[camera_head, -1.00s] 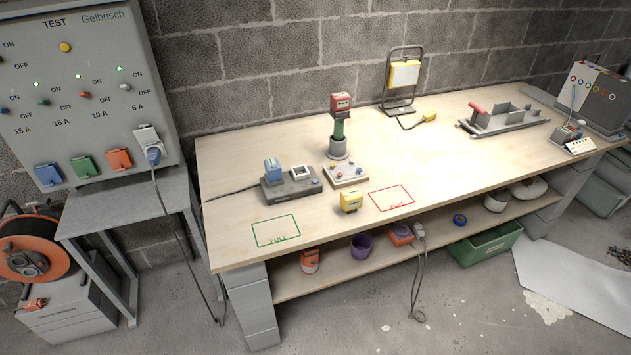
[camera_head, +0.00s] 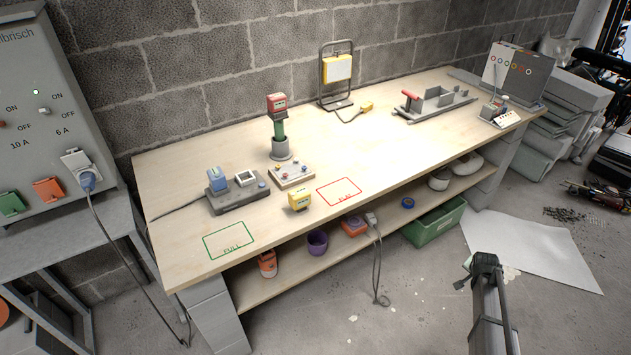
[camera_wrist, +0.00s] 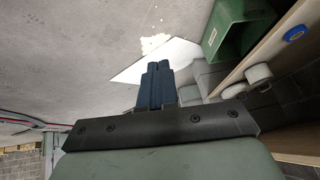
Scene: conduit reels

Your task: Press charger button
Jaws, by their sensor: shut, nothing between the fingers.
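The grey charger (camera_head: 236,198) sits on the workbench near its left end. A blue battery pack (camera_head: 218,180) stands upright in its left slot. The other slot (camera_head: 245,178) has a pale frame and looks empty. A small blue button (camera_head: 262,184) shows on the charger's right end. My gripper (camera_wrist: 158,66) shows in the wrist view with its dark blue fingers together and nothing between them. It points over the floor, away from the charger, which is not in that view. In the head view only a part of my arm shows, at the lower right.
A yellow battery (camera_head: 299,201) stands between the green FULL outline (camera_head: 231,240) and red FLAT outline (camera_head: 339,191). Behind are a board with knobs (camera_head: 292,176) and a tool with a red pack (camera_head: 277,103). The green crate (camera_wrist: 218,25) is beside the bench's lower shelf.

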